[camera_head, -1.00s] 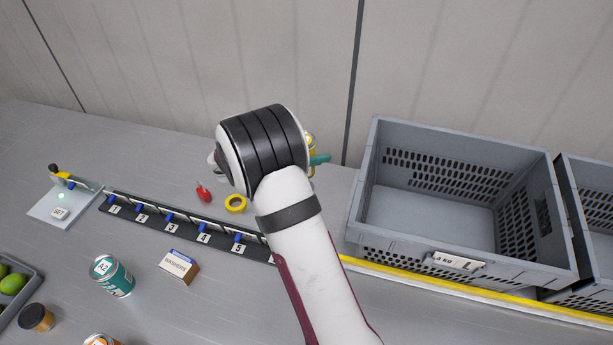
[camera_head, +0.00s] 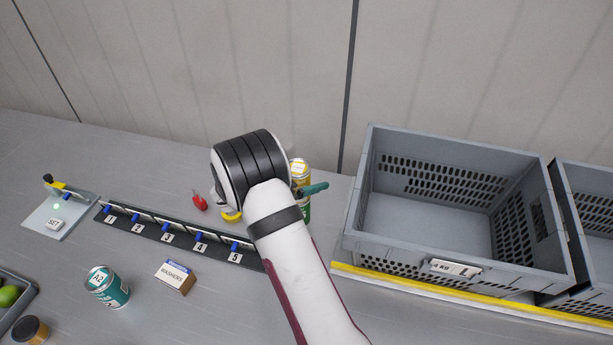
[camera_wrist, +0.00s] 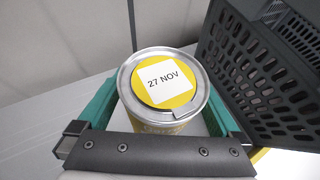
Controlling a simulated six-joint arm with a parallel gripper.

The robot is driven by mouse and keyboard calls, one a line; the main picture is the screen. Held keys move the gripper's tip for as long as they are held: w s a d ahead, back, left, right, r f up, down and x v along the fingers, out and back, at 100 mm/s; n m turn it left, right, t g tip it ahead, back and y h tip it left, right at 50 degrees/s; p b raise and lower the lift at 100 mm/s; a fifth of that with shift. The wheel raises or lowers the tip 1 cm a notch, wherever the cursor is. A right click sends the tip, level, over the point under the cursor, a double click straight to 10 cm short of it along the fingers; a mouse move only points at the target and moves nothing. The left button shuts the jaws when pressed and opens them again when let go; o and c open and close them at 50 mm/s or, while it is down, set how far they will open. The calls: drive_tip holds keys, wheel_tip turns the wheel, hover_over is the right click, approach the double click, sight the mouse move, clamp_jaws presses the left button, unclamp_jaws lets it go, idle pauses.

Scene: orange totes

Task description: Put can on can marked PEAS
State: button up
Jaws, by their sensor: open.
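A can with a yellow lid label reading "27 NOV" (camera_wrist: 163,82) stands between the fingers of my gripper (camera_wrist: 160,100) in the wrist view. The fingers are open, one on each side of it. In the head view this yellow can (camera_head: 299,166) shows just right of my wrist, beside a teal finger. A green surface (camera_head: 306,212) shows directly below it; whether it is another can is hard to tell. A teal can (camera_head: 107,287) stands at the front left, its lid marking too small to read surely. I can read no PEAS marking.
A grey tote (camera_head: 450,245) stands right of my gripper, close to the right finger in the wrist view.

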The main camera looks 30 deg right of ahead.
drive_tip(key=v, duration=1.2)
drive_tip(key=s+r+m+g+y, duration=0.2)
drive_tip(key=s+r+m+y, duration=0.1)
drive_tip(key=s+m, duration=0.5)
drive_tip(key=s+r+m+g+y, duration=0.25)
drive_tip(key=s+m, duration=0.25)
drive_tip(key=s, duration=0.4)
drive_tip(key=s+a+m+y, duration=0.8)
drive_tip(key=s+a+m, duration=0.4)
drive_tip(key=s, duration=0.3)
drive_tip(key=shift+s+f+m+t+y, duration=0.15)
drive_tip(key=shift+m+t+y, duration=0.25)
drive_tip(key=shift+m, duration=0.4)
